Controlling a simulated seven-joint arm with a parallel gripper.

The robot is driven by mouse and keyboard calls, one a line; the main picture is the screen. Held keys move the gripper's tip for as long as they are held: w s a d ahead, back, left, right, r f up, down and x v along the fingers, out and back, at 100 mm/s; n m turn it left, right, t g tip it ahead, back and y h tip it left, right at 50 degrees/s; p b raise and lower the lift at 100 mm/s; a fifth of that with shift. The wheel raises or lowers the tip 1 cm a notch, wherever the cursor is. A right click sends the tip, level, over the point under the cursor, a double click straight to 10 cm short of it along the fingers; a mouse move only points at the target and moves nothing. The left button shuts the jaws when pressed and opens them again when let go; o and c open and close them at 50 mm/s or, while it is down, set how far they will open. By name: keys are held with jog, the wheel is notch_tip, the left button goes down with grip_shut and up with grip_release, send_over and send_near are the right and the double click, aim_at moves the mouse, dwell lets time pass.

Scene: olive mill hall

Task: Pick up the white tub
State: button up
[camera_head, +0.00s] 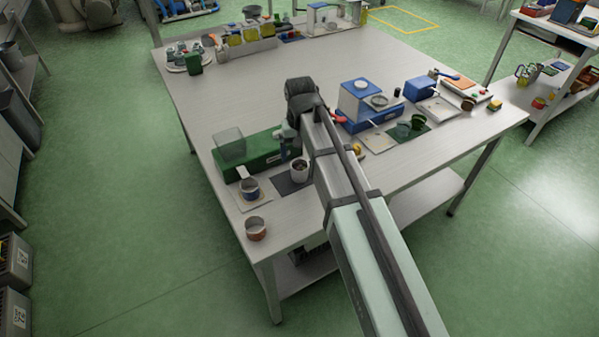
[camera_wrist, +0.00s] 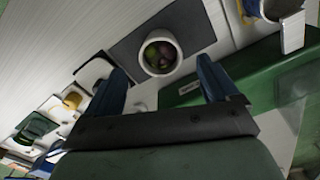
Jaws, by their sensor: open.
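The white tub (camera_wrist: 147,69) stands upright on a dark grey mat (camera_wrist: 195,30) in the wrist view, with green and dark purplish pieces inside. In the head view the tub (camera_head: 300,177) is on the tabletop beside the green machine, close to my gripper (camera_head: 291,148), which is partly hidden by my arm. In the wrist view my gripper (camera_wrist: 160,76) is open, its two blue fingers apart. The tub appears in the gap between the fingers, beyond their tips. Nothing is held, and I cannot tell the exact height above the tub.
A green machine (camera_head: 262,155) with a clear box stands left of the tub. A blue-and-white grinder-like device (camera_head: 357,103) stands to the right. The table's middle back is clear.

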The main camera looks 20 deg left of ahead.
aim_at(300, 166)
jog(key=shift+f, duration=2.9)
jog(key=c, duration=1.1)
